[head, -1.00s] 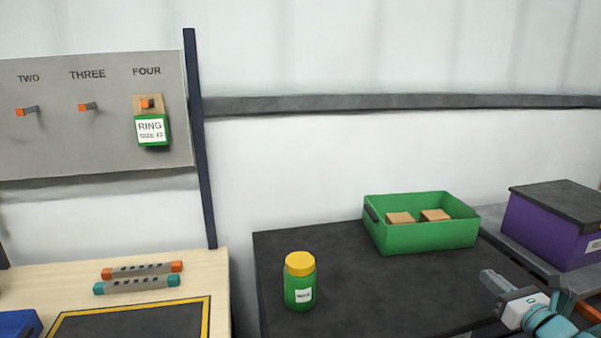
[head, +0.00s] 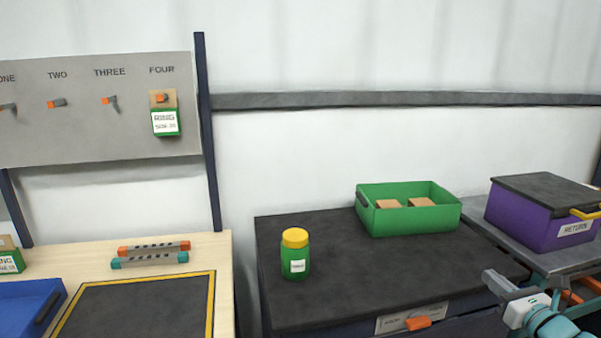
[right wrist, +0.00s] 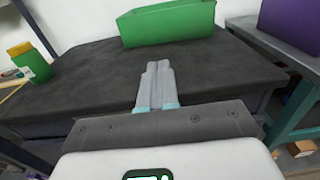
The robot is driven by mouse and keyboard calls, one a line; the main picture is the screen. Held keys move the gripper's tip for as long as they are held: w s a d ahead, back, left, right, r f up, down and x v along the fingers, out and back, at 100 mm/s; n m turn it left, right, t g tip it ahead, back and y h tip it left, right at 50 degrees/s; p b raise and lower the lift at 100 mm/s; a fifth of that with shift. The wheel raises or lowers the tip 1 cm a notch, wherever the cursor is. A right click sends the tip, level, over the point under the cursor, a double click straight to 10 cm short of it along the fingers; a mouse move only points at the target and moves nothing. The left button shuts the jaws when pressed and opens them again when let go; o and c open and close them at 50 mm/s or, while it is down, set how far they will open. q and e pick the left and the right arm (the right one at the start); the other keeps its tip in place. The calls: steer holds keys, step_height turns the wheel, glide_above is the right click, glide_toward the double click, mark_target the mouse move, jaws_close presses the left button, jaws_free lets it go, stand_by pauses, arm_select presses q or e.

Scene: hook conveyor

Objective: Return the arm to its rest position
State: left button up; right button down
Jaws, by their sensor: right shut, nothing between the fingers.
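My right gripper (head: 498,282) is at the lower right of the head view, at the right front of the dark-topped cabinet (head: 350,270). In the right wrist view the fingers of this gripper (right wrist: 158,68) are together with nothing between them. They point toward the green bin (right wrist: 165,25) and are apart from it. My left gripper is not in view.
A green jar with a yellow lid (head: 295,254) and a green bin (head: 408,222) with two brown boxes stand on the cabinet. A purple bin (head: 530,222) is at right. A hook board (head: 100,135) and a workbench (head: 222,290) are at left.

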steer(key=s+a+f+n+g+y+p, duration=0.1)
steer(key=s+a+f+n+g, duration=0.35)
steer(key=a+f, duration=0.45)
steer(key=s+a+f+n+g+y+p, duration=0.15)
steer(key=s+a+f+n+g, duration=0.3)
steer(key=f, duration=0.65)
steer(key=s+a+f+n+g+p, duration=0.1)
steer(key=s+a+f+n+g, duration=0.1)
steer(key=s+a+f+n, duration=0.2)
steer(key=s+a+f+n+g+h+p, duration=0.1)
steer(key=s+a+f+n+g, duration=0.2)
steer(key=s+a+n, duration=0.4)
steer(key=s+a+f+n+g+h+p, duration=0.1)
steer(key=s+a+f+n+g, duration=0.2)
steer(key=s+n, duration=0.8)
steer(key=s+a+f, duration=0.2)
steer(key=s+a, duration=0.1)
steer(key=shift+a+f+n, duration=0.2)
steer(key=shift+f+n, duration=0.05)
steer(key=shift+n, duration=0.15)
